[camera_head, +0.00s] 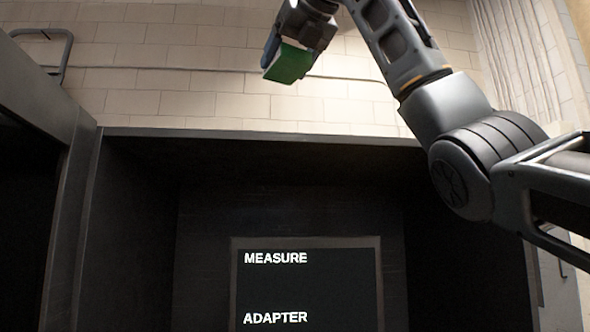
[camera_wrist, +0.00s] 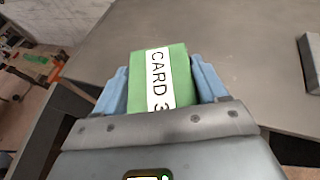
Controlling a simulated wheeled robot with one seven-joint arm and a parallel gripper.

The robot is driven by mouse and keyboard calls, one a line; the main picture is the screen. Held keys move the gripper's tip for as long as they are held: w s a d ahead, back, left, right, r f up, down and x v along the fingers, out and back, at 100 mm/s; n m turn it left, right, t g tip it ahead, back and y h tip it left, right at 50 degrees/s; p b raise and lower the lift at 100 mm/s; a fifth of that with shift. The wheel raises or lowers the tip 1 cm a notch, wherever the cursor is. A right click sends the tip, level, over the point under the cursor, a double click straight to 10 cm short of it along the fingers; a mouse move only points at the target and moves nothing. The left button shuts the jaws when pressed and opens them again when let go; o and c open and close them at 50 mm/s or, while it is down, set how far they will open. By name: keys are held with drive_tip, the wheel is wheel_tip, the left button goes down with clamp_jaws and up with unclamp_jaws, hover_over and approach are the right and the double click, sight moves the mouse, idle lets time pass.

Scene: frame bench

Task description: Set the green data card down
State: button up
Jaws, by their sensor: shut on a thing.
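The green data card (camera_head: 289,63) is held up in my gripper (camera_head: 281,54), in front of the tiled wall and above the dark cabinet. In the wrist view the green card (camera_wrist: 178,62) has a white label reading "CARD 3" and sits between the two blue fingers of my gripper (camera_wrist: 160,85). The gripper is shut on it. The card's lower end is hidden by the gripper body. In the wrist view a grey flat surface (camera_wrist: 240,45) lies beyond the card; I cannot tell how far below it is.
The dark open-fronted cabinet (camera_head: 270,136) holds a panel (camera_head: 308,285) reading "MEASURE" and "ADAPTER". A dark door-like panel (camera_head: 35,80) with a handle stands at left. A grey block (camera_wrist: 312,62) sits at the right of the wrist view. The grey surface near the card looks clear.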

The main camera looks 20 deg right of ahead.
drive_tip(key=p+x, duration=0.1)
drive_tip(key=x, duration=0.3)
drive_tip(key=p+x, duration=0.1)
drive_tip(key=x, duration=0.4)
drive_tip(key=d+f+p+x, duration=0.1)
drive_tip(key=x, duration=0.3)
drive_tip(key=shift+w+a+f, duration=0.1)
drive_tip(key=shift+w+f, duration=0.05)
drive_tip(key=shift+f, duration=0.1)
drive_tip(key=shift+w+f, duration=0.1)
drive_tip(key=shift+f, duration=2.05)
drive_tip(key=shift+f, duration=0.15)
drive_tip(key=o, duration=1.2)
drive_tip(key=shift+s+r, duration=0.25)
drive_tip(key=shift+s, duration=0.05)
drive_tip(key=b+v, duration=0.3)
drive_tip(key=v, duration=0.8)
drive_tip(key=shift+s+r, duration=0.15)
drive_tip(key=shift+s, duration=0.1)
